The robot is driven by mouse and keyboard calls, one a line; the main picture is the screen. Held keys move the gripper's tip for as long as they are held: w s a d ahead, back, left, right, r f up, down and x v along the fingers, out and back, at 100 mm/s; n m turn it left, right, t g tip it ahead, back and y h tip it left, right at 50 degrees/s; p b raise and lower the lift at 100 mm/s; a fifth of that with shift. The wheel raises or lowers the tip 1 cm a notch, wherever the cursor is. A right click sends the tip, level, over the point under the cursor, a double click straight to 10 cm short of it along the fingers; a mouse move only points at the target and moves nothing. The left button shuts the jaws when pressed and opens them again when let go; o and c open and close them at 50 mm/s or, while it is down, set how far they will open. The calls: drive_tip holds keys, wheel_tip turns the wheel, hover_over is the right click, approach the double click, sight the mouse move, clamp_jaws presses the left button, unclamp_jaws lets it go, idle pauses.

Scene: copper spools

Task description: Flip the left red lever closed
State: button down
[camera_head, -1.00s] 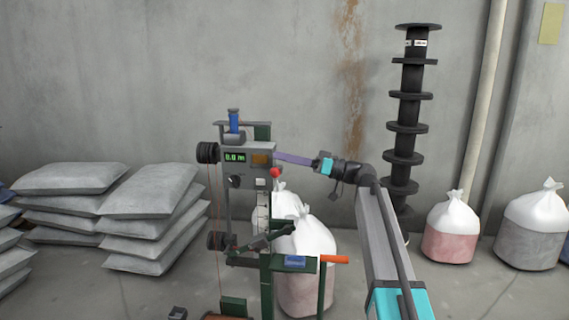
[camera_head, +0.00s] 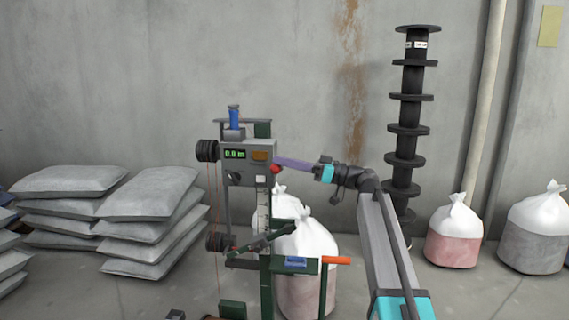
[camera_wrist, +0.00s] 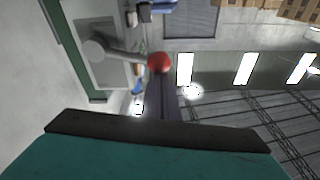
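The grey spooling machine (camera_head: 238,177) stands left of centre with a green digital display. A red ball knob (camera_head: 275,169) sits on the lever at its right side; in the wrist view the red knob (camera_wrist: 159,63) caps a grey lever arm (camera_wrist: 118,51) on a pale plate. My gripper (camera_head: 277,161) reaches in from the right with its long purple fingers at the top of the knob. In the wrist view the fingers form one narrow purple strip with no gap visible, ending by the knob; I cannot tell whether they touch it.
An orange-red handle (camera_head: 336,260) sticks out to the right lower on the machine. Grey sacks (camera_head: 150,215) are piled at left. White-topped bags (camera_head: 303,242) stand behind the machine and at right (camera_head: 455,225). A black spool stack (camera_head: 407,130) stands behind my arm.

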drive_tip(key=shift+f, duration=0.15)
wheel_tip(320, 180, up, 4)
drive_tip(key=p, duration=0.1)
drive_tip(key=p+v, duration=0.1)
drive_tip(key=v, duration=0.8)
drive_tip(key=shift+w+d, duration=0.25)
idle(0.3)
